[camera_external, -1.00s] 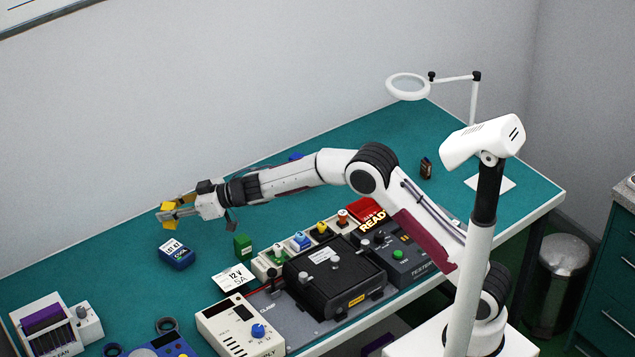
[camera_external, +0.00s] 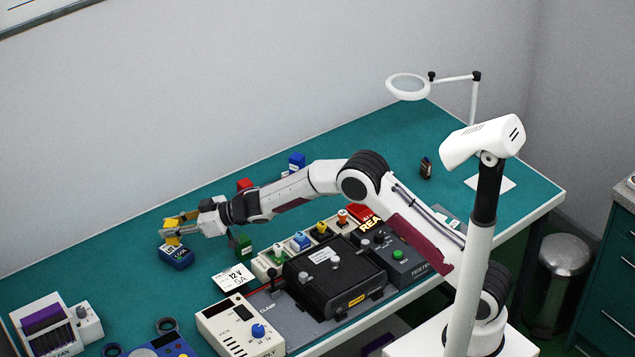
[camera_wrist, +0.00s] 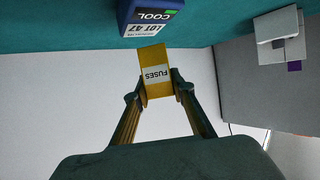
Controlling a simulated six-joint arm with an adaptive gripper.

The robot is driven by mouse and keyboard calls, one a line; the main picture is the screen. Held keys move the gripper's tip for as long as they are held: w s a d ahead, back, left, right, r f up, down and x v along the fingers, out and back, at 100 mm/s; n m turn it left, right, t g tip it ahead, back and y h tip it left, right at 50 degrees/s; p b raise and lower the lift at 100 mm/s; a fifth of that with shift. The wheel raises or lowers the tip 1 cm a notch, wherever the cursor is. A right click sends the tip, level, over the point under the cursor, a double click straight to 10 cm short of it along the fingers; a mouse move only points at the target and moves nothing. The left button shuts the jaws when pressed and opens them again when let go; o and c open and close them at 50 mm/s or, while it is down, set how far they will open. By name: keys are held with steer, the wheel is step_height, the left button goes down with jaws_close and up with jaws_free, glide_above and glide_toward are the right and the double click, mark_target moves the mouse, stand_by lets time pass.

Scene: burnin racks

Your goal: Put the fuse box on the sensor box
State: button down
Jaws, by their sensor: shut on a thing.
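The yellow fuse box (camera_wrist: 154,74), with a white FUSES label, is between my gripper's fingers (camera_wrist: 158,88) in the wrist view. In the external view my gripper (camera_external: 172,228) holds the fuse box (camera_external: 172,238) just above or at the blue box (camera_external: 177,260). That blue box also shows in the wrist view (camera_wrist: 126,14), with a label reading COOL and LOT 47. I can read no word "sensor" on it, though it may be the sensor box. I cannot tell whether the two boxes touch. The fuse box partly hides the blue box's top.
A white device (camera_external: 50,328) stands front left. The bench left of the blue box is clear.

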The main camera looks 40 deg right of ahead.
steer(key=shift+f, duration=1.45)
steer(key=shift+f, duration=0.15)
steer(key=c, duration=1.7)
jaws_free()
steer(key=shift+r, duration=0.2)
steer(key=v, duration=1.2)
steer(key=shift+f, duration=0.15)
